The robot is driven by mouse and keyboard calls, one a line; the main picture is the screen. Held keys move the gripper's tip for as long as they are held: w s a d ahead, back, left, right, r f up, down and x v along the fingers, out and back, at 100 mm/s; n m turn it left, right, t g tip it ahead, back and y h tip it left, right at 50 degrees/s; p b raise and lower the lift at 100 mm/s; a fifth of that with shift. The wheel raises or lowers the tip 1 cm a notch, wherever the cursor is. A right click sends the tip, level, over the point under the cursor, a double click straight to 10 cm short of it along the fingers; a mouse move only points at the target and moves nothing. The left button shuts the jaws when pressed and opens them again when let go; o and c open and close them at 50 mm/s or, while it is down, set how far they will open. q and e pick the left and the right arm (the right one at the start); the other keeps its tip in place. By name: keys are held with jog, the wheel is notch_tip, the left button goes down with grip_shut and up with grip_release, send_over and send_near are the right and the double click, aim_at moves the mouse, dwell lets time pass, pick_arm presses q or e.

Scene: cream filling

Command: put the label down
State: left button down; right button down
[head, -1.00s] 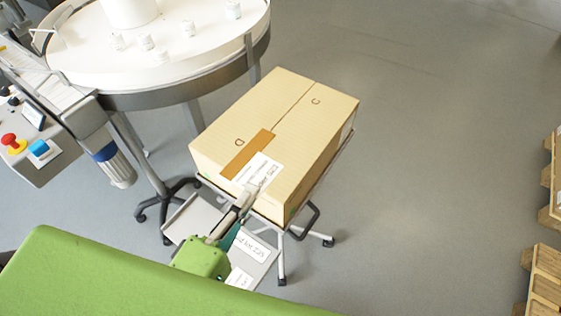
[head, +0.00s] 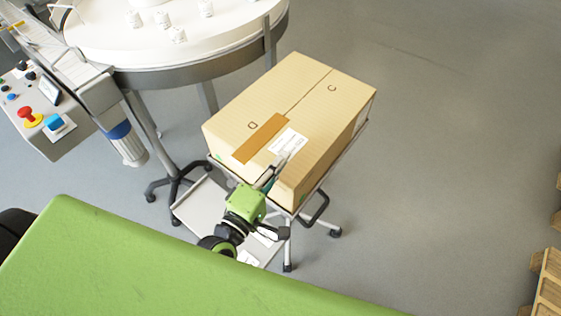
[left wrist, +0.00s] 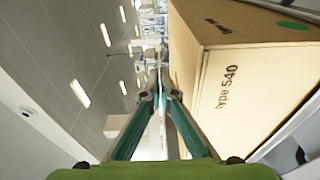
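A white printed label (head: 287,142) shows over the top of the cardboard box (head: 325,110), beside its brown tape strip. My left gripper (head: 283,158) reaches in over the box's near edge. Its fingertips meet the label's near edge, and it looks shut on it. Whether the label touches the box top cannot be told. In the left wrist view the teal fingers of my left gripper (left wrist: 159,94) come together at their tips. The box side (left wrist: 235,95) with "type 540" stands right of them there. My right gripper is not in view.
The box stands on a wheeled stand. A lower grey tray (head: 200,207) holds other white labels (head: 248,258), partly hidden by my arm. A round white table (head: 180,48) with several jars is at upper left. Open floor lies right of the box, with wooden pallets (head: 548,280) beyond.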

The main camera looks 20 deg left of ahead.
pick_arm(q)
jog(key=shift+a+f, duration=0.1)
jog(key=shift+f, duration=0.2)
jog(key=shift+f, duration=0.15)
jog(key=shift+f+b, duration=0.4)
jog(key=shift+f, duration=0.1)
